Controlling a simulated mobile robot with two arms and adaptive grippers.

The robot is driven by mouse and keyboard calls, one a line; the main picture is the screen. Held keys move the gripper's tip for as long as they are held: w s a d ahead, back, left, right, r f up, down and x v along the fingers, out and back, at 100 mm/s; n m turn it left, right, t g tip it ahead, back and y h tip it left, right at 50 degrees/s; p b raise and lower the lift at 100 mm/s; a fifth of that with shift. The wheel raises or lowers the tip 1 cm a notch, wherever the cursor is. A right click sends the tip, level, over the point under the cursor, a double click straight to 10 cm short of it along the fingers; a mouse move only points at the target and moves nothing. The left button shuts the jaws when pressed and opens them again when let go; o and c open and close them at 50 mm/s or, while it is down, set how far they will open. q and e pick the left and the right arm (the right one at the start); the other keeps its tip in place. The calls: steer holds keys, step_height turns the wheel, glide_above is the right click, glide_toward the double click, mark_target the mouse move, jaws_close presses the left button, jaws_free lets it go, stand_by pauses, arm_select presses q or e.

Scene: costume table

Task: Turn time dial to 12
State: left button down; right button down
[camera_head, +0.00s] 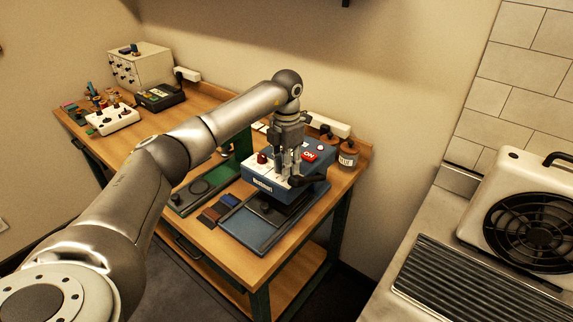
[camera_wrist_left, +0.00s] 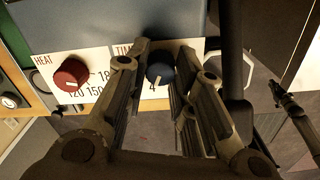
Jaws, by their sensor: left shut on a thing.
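The blue heat press (camera_head: 262,178) stands on the wooden table near its right end. In the left wrist view its front panel has a red HEAT dial (camera_wrist_left: 70,75) and a dark blue TIME dial (camera_wrist_left: 160,72). My left gripper (camera_head: 287,176) reaches down to the panel and is shut on the time dial, with a finger on each side of it. The dial's white mark points down, near the number 4. The fingers hide most of the TIME scale. The red heat dial also shows in the head view (camera_head: 262,158), left of the gripper.
A red ON switch (camera_head: 309,156) sits on top of the press, right of my gripper. A brown glue jar (camera_head: 348,154) stands at the table's right. Dark pads (camera_head: 218,210) lie left of the press. A fan heater (camera_head: 530,215) is on the right counter.

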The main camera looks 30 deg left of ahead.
arm_select(q)
steer(key=n, duration=0.4)
steer(key=shift+n, duration=0.3)
steer(key=n, duration=1)
steer(key=shift+r+n+p, duration=0.1)
steer(key=shift+n+p, duration=0.3)
steer(key=n, duration=0.4)
steer(key=shift+w, duration=0.1)
steer(key=shift+n, duration=0.3)
steer(key=c, duration=1.2)
jaws_free()
step_height(320, 180, up, 12)
